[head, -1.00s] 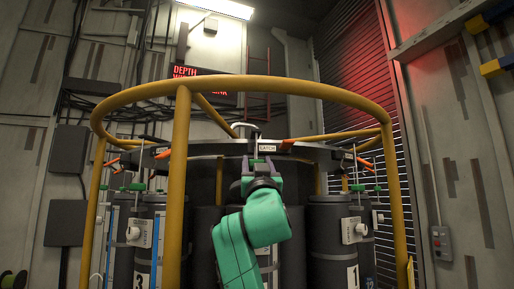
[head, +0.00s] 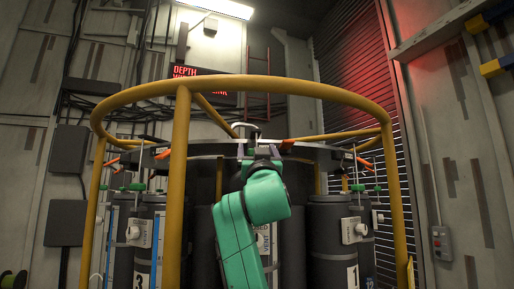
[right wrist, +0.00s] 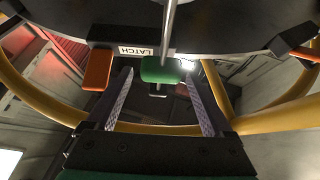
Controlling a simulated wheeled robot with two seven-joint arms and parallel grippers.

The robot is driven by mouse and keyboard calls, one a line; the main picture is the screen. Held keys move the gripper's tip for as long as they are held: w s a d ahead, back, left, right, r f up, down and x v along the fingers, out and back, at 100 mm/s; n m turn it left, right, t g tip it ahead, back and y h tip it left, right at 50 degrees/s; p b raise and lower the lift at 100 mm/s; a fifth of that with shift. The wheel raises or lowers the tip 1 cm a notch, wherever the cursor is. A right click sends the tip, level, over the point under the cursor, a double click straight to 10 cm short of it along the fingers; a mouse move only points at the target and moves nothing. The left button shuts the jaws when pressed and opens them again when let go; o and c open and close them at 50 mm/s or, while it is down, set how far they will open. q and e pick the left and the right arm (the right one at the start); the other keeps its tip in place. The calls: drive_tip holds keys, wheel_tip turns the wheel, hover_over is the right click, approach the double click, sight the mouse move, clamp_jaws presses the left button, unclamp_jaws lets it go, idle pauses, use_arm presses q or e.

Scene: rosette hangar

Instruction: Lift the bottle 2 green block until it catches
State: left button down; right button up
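A green block (right wrist: 162,70) sits on a thin rod just below the LATCH plate (right wrist: 130,51) in the right wrist view. My right gripper (head: 262,151) is raised in front of the middle bottle (head: 264,240), whose number is hidden behind my arm. In the right wrist view its two fingers (right wrist: 160,78) stand apart, one on each side of the block, with small gaps showing. My left gripper is not in view.
A yellow tubular cage (head: 180,150) surrounds the dark bottles, with a post left of my arm. Bottle 3 (head: 143,255) and bottle 1 (head: 335,250) stand on either side, with green blocks on rods. An orange tab (right wrist: 97,70) sits beside the LATCH plate.

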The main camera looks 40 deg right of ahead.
drive_tip(key=b+v, duration=0.7)
drive_tip(key=v, duration=0.2)
drive_tip(key=shift+b, duration=0.35)
idle(0.4)
